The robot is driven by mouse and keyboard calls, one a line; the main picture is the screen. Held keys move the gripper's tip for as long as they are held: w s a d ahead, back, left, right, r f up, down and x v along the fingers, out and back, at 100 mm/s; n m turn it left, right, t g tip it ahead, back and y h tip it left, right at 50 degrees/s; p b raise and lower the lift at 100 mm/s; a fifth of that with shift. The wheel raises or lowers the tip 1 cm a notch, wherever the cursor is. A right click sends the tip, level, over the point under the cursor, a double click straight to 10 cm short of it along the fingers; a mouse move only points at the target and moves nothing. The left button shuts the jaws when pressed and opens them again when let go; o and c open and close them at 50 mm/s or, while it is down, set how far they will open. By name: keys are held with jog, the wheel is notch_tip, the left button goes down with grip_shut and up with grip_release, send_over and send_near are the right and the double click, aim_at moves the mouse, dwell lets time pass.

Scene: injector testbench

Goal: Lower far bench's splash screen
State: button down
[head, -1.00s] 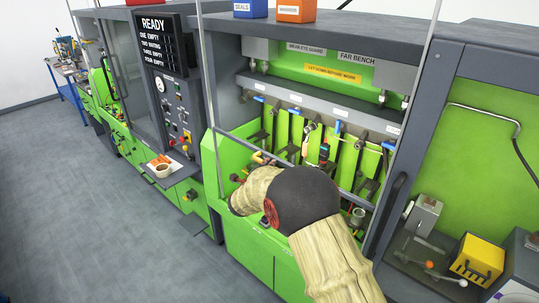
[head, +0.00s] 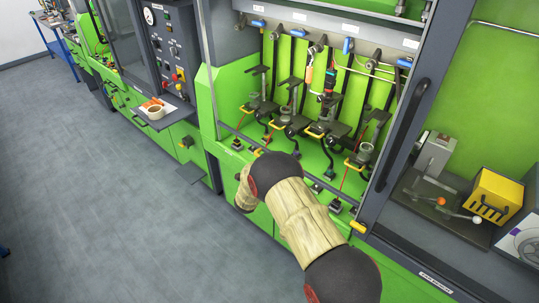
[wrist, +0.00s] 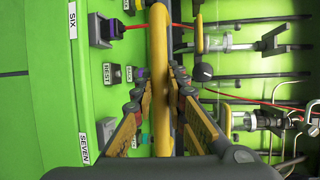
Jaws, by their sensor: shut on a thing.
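The far bench's clear splash screen hangs in front of the green bay, with its dark bottom rail (head: 318,184) crossing low near the bay's front edge. A yellow handle bar (wrist: 160,40) runs upright through the wrist view. My gripper (wrist: 161,88) is shut around this bar, one finger on each side. In the head view my arm covers most of the gripper and the middle of the rail.
Behind the screen are several injector stations (head: 291,120) with hoses and blue-handled valves (head: 349,46). A yellow box (head: 495,197) stands on the bench at right. A ledge (head: 165,113) with a cup is at left. Grey floor (head: 130,220) is clear at left.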

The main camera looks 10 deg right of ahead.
notch_tip(320, 180, down, 7)
jog(key=b, duration=0.2)
dwell(0.3)
jog(key=c, duration=1.8)
grip_release()
jog(key=shift+c, duration=0.2)
jog(key=shift+o, duration=0.4)
jog(key=shift+r, duration=0.1)
jog(key=v, duration=1.2)
